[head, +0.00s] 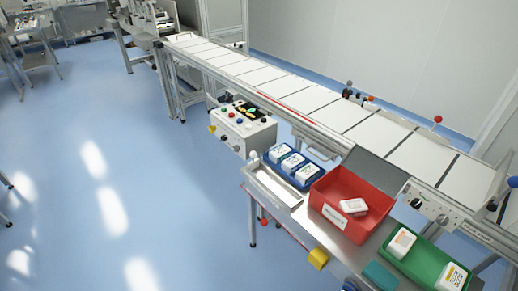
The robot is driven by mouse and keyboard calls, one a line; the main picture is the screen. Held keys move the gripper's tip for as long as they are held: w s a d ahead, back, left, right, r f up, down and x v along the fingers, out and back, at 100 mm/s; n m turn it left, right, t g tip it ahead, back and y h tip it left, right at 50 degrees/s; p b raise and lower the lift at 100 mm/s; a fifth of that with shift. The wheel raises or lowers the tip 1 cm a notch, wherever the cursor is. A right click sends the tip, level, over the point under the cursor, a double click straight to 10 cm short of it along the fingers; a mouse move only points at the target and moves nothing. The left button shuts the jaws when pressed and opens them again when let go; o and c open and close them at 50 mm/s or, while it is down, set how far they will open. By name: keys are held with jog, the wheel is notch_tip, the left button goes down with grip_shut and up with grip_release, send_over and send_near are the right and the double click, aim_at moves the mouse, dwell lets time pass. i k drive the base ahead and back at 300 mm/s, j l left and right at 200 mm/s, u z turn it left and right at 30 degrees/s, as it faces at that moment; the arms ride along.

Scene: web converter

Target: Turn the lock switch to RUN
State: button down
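A white control box (240,131) stands beside the conveyor, near the middle of the head view. Its top carries several small coloured buttons, among them a red one, and a dark panel (243,108) with coloured marks. Small knobs show on its front and left side, including a yellow one (212,129). I cannot tell which of these is the lock switch, and no RUN label is readable at this size. My gripper is not in the head view, so its place relative to the box is not shown.
A long conveyor (262,76) with white plates runs behind the box. At the lower right, a metal table holds a blue tray (292,166) of white packs, an open red bin (352,200) and a green tray (427,262). The blue floor (130,150) to the left is clear.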

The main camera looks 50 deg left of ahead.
aim_at(212, 128)
jog(key=u, duration=1.8)
jog(key=i+j+z, duration=0.1)
jog(key=z, duration=0.2)
jog(key=i+j+z, duration=0.1)
jog(key=z, duration=0.25)
jog(key=i+j+z, duration=0.1)
jog(key=j, duration=0.25)
jog(key=i+j+z, duration=0.1)
jog(key=j, duration=0.25)
jog(key=i+j+z, duration=0.1)
jog(key=j, duration=0.25)
jog(key=i+j+z, duration=0.1)
jog(key=j, duration=0.25)
jog(key=i+j+z, duration=0.1)
jog(key=j, duration=0.3)
jog(key=i+j, duration=0.15)
jog(key=j, duration=0.25)
jog(key=i+j, duration=0.1)
jog(key=j, duration=0.3)
jog(key=i+j, duration=0.15)
jog(key=j, duration=0.25)
jog(key=i+j, duration=0.15)
jog(key=j, duration=0.25)
